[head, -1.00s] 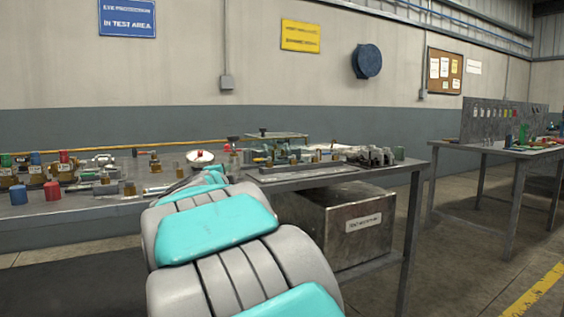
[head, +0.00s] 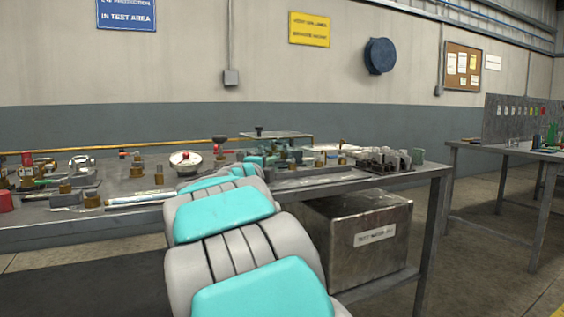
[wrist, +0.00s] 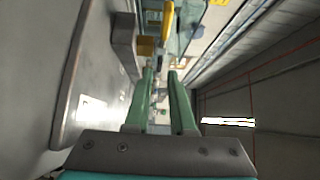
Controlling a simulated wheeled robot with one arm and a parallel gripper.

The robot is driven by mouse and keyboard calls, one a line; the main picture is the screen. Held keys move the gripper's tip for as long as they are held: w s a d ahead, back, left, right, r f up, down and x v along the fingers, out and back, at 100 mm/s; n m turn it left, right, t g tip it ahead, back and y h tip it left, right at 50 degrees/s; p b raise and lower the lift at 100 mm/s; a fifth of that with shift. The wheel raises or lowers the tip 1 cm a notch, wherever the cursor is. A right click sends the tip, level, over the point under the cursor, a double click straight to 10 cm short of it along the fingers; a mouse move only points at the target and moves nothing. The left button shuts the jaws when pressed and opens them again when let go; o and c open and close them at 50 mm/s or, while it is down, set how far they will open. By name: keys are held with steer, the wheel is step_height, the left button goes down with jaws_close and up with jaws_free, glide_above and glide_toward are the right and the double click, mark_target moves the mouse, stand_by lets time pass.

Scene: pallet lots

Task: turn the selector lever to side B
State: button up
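I cannot pick out the selector lever for certain in either view. Brass and green fittings (head: 290,155) stand on the workbench (head: 135,212) beyond my arm in the head view. My gripper (wrist: 161,73) shows in the wrist view as two green fingers with a narrow gap between them and nothing visible held. Just beyond the fingertips are a brass block (wrist: 146,46) and a yellow part (wrist: 167,22). In the head view my arm reaches over the bench and its end is hidden among the fittings.
A round dial with a red knob (head: 185,160) and a red cap (head: 6,201) are on the bench to the left. Grey metal blocks (head: 385,160) sit near its right end. A metal box (head: 362,240) is below. A second table (head: 500,150) stands at right, with open floor between.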

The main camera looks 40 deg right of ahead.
mark_target(279, 162)
steer(key=shift+x, duration=3.1)
steer(key=shift+c, duration=0.3)
jaws_close()
steer(key=shift+f, duration=0.1)
